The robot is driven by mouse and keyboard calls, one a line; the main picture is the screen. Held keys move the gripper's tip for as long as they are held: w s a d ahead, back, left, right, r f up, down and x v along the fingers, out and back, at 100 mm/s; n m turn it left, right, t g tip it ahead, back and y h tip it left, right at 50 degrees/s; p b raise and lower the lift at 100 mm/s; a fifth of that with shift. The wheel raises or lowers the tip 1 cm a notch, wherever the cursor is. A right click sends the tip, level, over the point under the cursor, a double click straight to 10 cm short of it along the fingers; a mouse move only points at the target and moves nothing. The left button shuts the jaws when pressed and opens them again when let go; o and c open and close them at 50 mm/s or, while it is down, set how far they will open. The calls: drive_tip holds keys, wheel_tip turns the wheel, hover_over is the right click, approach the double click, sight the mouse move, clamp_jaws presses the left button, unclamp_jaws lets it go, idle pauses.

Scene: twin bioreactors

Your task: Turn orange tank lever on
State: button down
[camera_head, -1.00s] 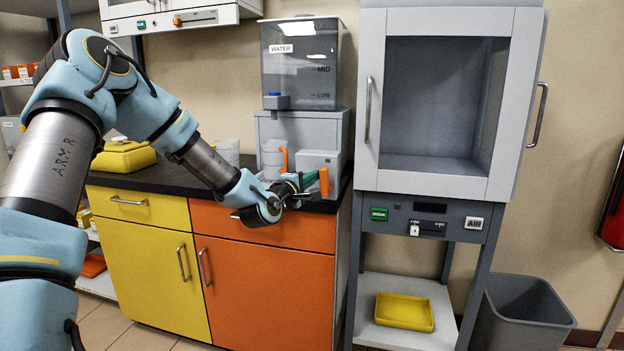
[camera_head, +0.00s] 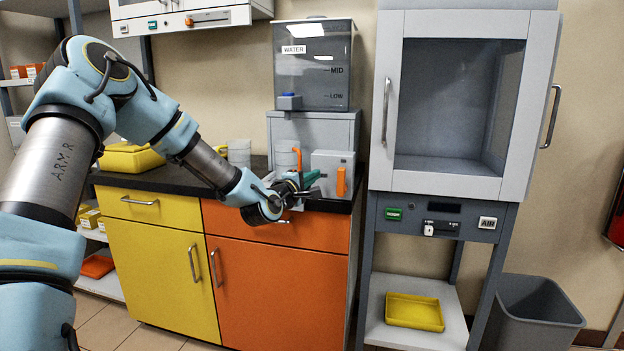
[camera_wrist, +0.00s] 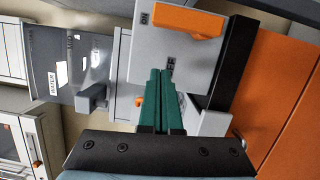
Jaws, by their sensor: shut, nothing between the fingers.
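The orange tank lever (camera_head: 341,181) stands upright on the front of a pale grey box (camera_head: 333,160) at the right end of the counter. In the wrist view, turned sideways, the orange lever (camera_wrist: 187,22) lies along a grey panel (camera_wrist: 150,62).
An orange handle (camera_head: 298,160) stands on equipment just left of the box. The water tank (camera_head: 313,65) is above and behind. The counter's dark edge (camera_head: 328,206) runs below my gripper. A cabinet with a glass door (camera_head: 455,95) stands close on the right.

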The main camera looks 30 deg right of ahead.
drive_tip(key=b+v, duration=0.1)
drive_tip(key=v, duration=0.8)
drive_tip(key=shift+s, duration=0.25)
drive_tip(key=shift+a+r, duration=0.1)
drive_tip(key=shift+a, duration=0.05)
drive_tip(key=a+f+m+g+y+p, duration=0.1)
drive_tip(key=a+f+m+y+p, duration=0.15)
drive_tip(key=a, duration=0.45)
drive_tip(key=a+f+m+g+y+p, duration=0.1)
drive_tip(key=a+m+y+p, duration=0.1)
drive_tip(key=a+y, duration=0.35)
drive_tip(key=a+f+m+g+y+p, duration=0.1)
drive_tip(key=a+f+m+y+p, duration=0.1)
drive_tip(key=a, duration=0.6)
drive_tip(key=s+a+r+m+g+y+p, duration=0.1)
drive_tip(key=s+a+r+g+y+p, duration=0.1)
drive_tip(key=s+a, duration=0.4)
drive_tip(key=s+a+r+m+g+y+p, duration=0.1)
drive_tip(key=s+a+r+g+y+p, duration=0.1)
drive_tip(key=s+a, duration=0.5)
drive_tip(key=a+r+g+y, duration=0.1)
drive_tip(key=a, duration=0.4)
drive_tip(key=shift+s+a+r, duration=0.2)
drive_tip(key=shift+s+r, duration=0.1)
